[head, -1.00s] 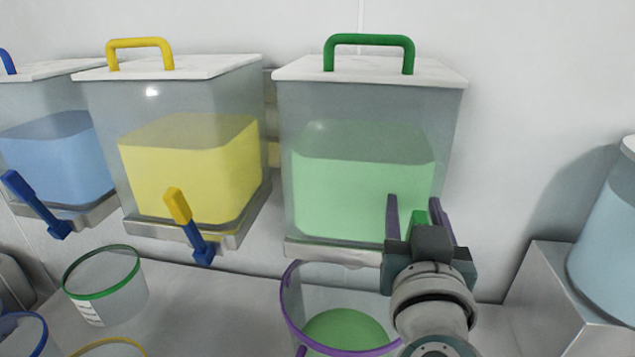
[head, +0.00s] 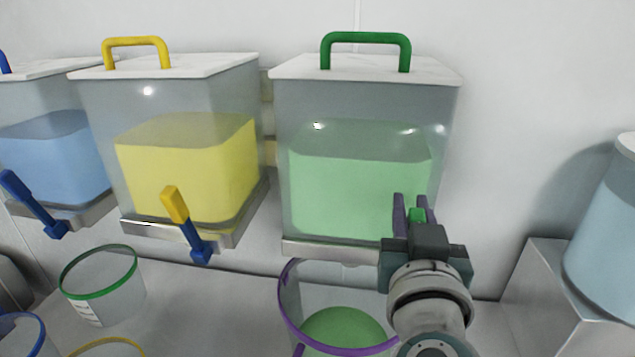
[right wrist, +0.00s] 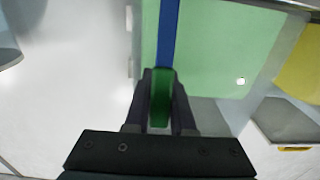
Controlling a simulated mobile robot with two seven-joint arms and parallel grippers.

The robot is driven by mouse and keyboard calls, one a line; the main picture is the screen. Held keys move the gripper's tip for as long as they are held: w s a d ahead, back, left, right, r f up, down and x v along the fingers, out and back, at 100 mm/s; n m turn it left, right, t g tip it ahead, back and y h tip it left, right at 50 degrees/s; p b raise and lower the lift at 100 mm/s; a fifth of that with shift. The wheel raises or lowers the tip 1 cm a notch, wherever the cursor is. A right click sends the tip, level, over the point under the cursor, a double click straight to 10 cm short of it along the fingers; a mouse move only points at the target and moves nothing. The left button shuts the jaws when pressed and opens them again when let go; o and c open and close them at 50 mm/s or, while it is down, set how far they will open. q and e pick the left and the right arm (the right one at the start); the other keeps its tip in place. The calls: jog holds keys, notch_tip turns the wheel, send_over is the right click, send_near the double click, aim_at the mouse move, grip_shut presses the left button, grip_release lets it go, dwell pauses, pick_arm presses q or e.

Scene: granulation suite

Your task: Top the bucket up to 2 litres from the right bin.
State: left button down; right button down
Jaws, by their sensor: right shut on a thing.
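The right bin (head: 362,180) is clear, with a green lid handle and green contents. My right gripper (head: 415,208) is at the bin's lower front right, its purple fingers shut on the green lever handle (right wrist: 161,98). A blue bar runs on from the handle in the right wrist view. The bucket (head: 290,300) has a purple rim and stands below this bin, holding green material. My right arm hides part of its right side, and its scale marks are not in sight. My left gripper is not in view.
A yellow bin (head: 190,165) and a blue bin (head: 55,160) stand to the left, each with a lever. A green-rimmed bucket (head: 103,287) is at lower left, with parts of others near it. A grey block (head: 535,275) carrying a pale-blue container (head: 610,220) stands at right.

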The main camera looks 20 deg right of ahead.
jog(key=shift+f, duration=0.1)
dwell(0.6)
jog(key=shift+s+f+b, duration=0.15)
jog(key=shift+b, duration=0.3)
jog(key=s+a+f+t+h+b, duration=0.1)
jog(key=s+a+t+h+b, duration=0.2)
jog(key=b, duration=1)
jog(key=shift+s+a+f+t, duration=0.15)
jog(key=shift+s+f+t, duration=0.1)
jog(key=shift+s+t, duration=0.9)
jog(key=shift+w, duration=0.15)
jog(key=c, duration=0.8)
grip_release()
jog(key=shift+o, duration=0.2)
